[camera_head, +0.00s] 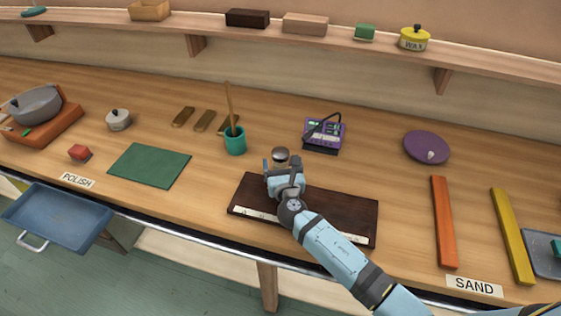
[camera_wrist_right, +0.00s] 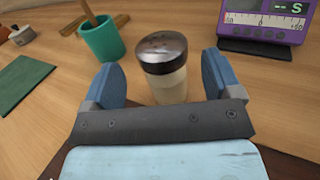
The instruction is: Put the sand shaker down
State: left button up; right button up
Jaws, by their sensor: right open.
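The sand shaker (camera_wrist_right: 168,85) has a dark metal cap and a pale lower body. In the right wrist view it stands upright on the wooden bench, between and slightly beyond the two blue fingers of my right gripper (camera_wrist_right: 164,82). The fingers are apart, with gaps on both sides of the shaker. In the head view the shaker's cap (camera_head: 281,155) shows just past my right gripper (camera_head: 282,167), at the back edge of the dark board (camera_head: 340,205). My left gripper is in neither view.
A teal cup (camera_head: 235,142) with a stick stands left of the shaker. A purple meter (camera_head: 323,134) is behind it to the right. A green mat (camera_head: 149,165) lies left. Orange (camera_head: 443,220) and yellow bars (camera_head: 511,235) lie right. Bare bench lies between the meter and the purple disc (camera_head: 427,146).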

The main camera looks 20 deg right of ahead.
aim_at(282, 162)
jog(key=w, duration=0.3)
jog(key=shift+w+d+f, duration=0.2)
jog(key=shift+w+d, duration=0.1)
jog(key=shift+d, duration=0.1)
jog(key=shift+s, duration=0.1)
jog(key=shift+c, duration=0.2)
jog(key=c, duration=1.2)
